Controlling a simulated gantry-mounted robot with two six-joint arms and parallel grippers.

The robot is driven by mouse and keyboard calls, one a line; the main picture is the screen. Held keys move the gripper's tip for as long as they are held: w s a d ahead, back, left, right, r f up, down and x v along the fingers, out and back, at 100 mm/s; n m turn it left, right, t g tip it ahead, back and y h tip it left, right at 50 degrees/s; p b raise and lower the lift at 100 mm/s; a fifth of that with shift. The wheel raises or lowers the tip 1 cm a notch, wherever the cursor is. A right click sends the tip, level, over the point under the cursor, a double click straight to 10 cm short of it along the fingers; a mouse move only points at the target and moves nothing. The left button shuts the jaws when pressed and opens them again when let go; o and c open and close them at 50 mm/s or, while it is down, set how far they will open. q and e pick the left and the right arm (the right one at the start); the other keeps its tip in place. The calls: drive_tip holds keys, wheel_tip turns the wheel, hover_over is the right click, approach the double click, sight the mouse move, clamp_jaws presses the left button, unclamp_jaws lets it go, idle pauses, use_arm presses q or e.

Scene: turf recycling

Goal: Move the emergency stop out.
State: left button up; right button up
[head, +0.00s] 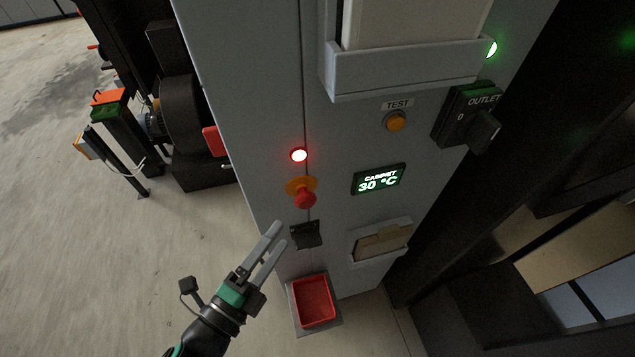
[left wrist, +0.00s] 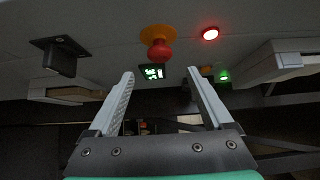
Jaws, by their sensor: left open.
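The emergency stop (head: 304,196) is a red mushroom button on an orange-yellow collar, on the front of the grey cabinet (head: 254,97). A red light (head: 299,155) glows just above it. In the left wrist view the emergency stop (left wrist: 159,50) shows ahead, between and beyond the fingertips. My left gripper (head: 279,233) is open and empty, below and left of the button and apart from it. In the left wrist view its two fingers (left wrist: 160,74) are spread wide. My right gripper is not in view.
A black box-like fitting (head: 305,235) sits under the button, close to my left fingertips. A red tray (head: 313,302) is below. A display (head: 379,179) reads 30 °C. An orange test button (head: 396,121) and a black outlet switch (head: 469,118) are to the right.

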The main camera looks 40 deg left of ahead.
sight(301, 207)
use_arm(q)
drive_tip(key=x, duration=1)
drive_tip(key=shift+w+a, duration=0.15)
drive_tip(key=shift+w, duration=0.3)
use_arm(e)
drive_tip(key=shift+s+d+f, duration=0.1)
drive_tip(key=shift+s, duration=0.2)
use_arm(q)
clamp_jaws()
